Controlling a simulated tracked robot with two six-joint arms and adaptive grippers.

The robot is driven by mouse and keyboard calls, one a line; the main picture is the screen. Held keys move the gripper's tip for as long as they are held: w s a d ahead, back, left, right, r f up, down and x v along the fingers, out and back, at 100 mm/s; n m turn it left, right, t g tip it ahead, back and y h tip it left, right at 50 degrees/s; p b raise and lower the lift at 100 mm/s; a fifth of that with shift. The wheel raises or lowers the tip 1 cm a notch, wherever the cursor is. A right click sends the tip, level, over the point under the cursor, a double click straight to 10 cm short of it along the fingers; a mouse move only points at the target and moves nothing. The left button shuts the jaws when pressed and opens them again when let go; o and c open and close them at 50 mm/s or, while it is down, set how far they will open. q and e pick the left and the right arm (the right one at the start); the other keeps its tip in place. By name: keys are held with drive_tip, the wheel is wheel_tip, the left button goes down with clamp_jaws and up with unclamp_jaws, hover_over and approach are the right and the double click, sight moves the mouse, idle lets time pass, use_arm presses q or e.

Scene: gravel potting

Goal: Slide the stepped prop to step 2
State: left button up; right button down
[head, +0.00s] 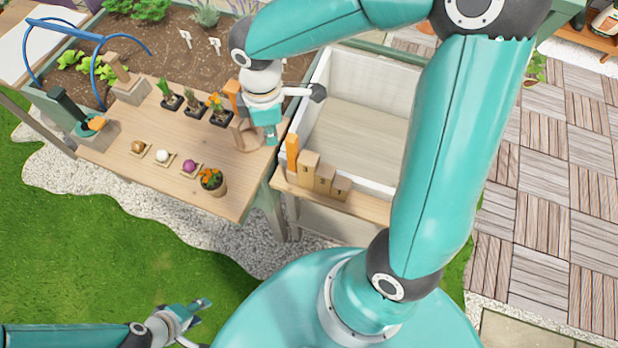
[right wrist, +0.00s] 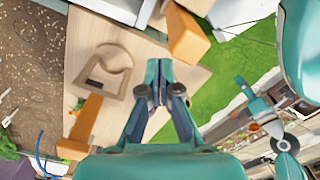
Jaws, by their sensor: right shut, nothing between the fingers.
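The stepped prop (head: 322,178) is a tan wooden block with steps descending to the right. It stands on the wooden ledge in front of the white-walled basin, with an upright orange piece (head: 292,152) at its left end. My right gripper (head: 271,138) is shut and empty, left of the orange piece and apart from the prop. In the right wrist view its closed fingertips (right wrist: 158,70) are over the wooden table, with an orange block (right wrist: 187,38) close above them in the picture. My left gripper (head: 198,309) is open and empty, low at the left over the grass.
A wooden ring stand (head: 241,133) is beside my right gripper. The table (head: 125,170) holds small potted plants, bulbs on squares and a flowerpot (head: 213,181). The white basin (head: 315,90) is open, partly behind my right arm. A soil bed (head: 150,50) lies behind.

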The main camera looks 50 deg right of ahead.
sight(294, 138)
drive_tip(key=shift+s, duration=0.15)
drive_tip(key=shift+s+d+b, duration=0.1)
drive_tip(key=shift+s+d, duration=0.2)
drive_tip(key=shift+s, duration=0.45)
drive_tip(key=shift+s+d+b, duration=0.15)
drive_tip(key=shift+s+d, duration=0.2)
drive_tip(key=shift+s, duration=0.35)
drive_tip(key=shift+s+d+b, duration=0.1)
drive_tip(key=shift+s+d, duration=0.2)
drive_tip(key=shift+s, duration=0.45)
drive_tip(key=shift+s+d, duration=0.35)
drive_tip(key=shift+s, duration=0.55)
drive_tip(key=shift+s+d, duration=0.4)
drive_tip(key=shift+s, duration=0.45)
drive_tip(key=shift+s+d, duration=0.35)
drive_tip(key=shift+s, duration=0.55)
drive_tip(key=shift+w, duration=0.1)
drive_tip(key=shift+w+a, duration=0.2)
drive_tip(key=shift+w, duration=0.25)
drive_tip(key=shift+w+a, duration=0.2)
drive_tip(key=shift+w, duration=0.25)
wheel_tip(294, 138, up, 8)
drive_tip(key=p, duration=0.6)
drive_tip(key=shift+p, duration=0.4)
drive_tip(key=shift+f, duration=0.1)
